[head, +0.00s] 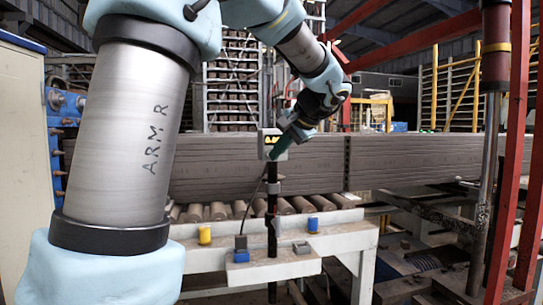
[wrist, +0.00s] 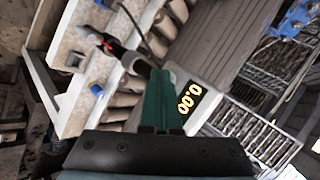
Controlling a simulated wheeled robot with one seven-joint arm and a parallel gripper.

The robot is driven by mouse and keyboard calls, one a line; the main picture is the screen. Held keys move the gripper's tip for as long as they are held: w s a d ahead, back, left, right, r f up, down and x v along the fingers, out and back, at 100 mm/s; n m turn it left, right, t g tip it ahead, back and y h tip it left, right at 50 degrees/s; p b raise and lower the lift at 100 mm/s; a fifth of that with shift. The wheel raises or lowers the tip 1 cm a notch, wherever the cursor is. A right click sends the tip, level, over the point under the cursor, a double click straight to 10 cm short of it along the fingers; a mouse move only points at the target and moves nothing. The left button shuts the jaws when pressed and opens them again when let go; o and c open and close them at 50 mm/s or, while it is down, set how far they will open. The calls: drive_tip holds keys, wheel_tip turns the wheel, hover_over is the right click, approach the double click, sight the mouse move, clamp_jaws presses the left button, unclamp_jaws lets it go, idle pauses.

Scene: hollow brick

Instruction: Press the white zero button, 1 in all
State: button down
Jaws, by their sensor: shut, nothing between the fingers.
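A small pale gauge box (head: 264,139) sits on top of a thin dark post (head: 272,222) in front of the stacked brick slabs. My gripper (head: 275,155) has green fingers, which are shut and empty. It reaches down from the upper right to the front of the gauge box. In the wrist view the fingertips (wrist: 160,72) overlap the casing beside the display. I cannot tell whether they touch it. The white zero button is not distinguishable and may be hidden behind the fingers.
Long grey slabs (head: 400,160) lie on a roller conveyor (head: 300,205) behind the post. A pale frame (head: 330,240) with small yellow and blue blocks stands in front. Red steel posts (head: 515,150) rise at the right, and a pale cabinet (head: 22,140) stands at the left.

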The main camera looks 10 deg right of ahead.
drive_tip(key=shift+s+d+b, duration=0.1)
drive_tip(key=shift+s+b, duration=0.2)
drive_tip(key=shift+s, duration=0.4)
drive_tip(key=shift+s, duration=0.1)
drive_tip(key=shift+s+d+b, duration=0.15)
drive_tip(key=shift+s+b, duration=0.3)
drive_tip(key=shift+s, duration=0.75)
drive_tip(key=shift+s+d+b, duration=0.15)
drive_tip(key=shift+s+b, duration=0.25)
drive_tip(key=shift+s, duration=0.8)
